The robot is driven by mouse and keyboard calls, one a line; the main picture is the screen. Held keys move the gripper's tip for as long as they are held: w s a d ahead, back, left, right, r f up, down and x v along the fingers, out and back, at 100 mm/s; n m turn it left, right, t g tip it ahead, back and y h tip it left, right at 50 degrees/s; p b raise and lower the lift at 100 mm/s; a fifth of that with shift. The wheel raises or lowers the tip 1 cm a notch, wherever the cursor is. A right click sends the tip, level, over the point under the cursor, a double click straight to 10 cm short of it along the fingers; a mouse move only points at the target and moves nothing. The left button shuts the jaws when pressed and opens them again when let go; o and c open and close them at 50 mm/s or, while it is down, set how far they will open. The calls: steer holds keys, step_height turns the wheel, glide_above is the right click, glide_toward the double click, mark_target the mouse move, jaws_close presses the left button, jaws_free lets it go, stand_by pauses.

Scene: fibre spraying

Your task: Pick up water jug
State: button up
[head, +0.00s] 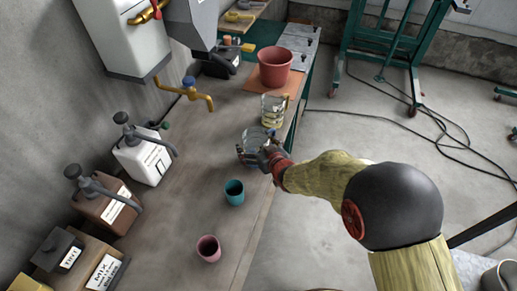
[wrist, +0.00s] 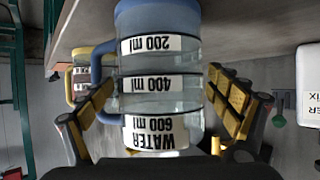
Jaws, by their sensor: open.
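The water jug (wrist: 160,90) is clear with a blue base and a blue handle, and carries white labels reading WATER and 200, 400 and 600 ml. It appears upside down in the wrist view. In the head view the jug (head: 257,136) stands on the bench, partly hidden by my gripper. My gripper (head: 263,154) is open at the jug, and in the wrist view its yellow-padded fingers (wrist: 160,82) lie on either side of the jug. I cannot tell whether the pads touch it.
A yellow-handled jug (head: 274,109) stands just behind, with a red bucket (head: 275,68) farther back. A teal cup (head: 234,191) and a pink cup (head: 208,248) stand nearer on the bench (head: 180,225). Pump containers (head: 146,160) line the wall. A yellow tap (head: 190,92) juts over the bench.

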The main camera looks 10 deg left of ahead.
steer(key=shift+c, duration=0.2)
steer(key=c, duration=1.3)
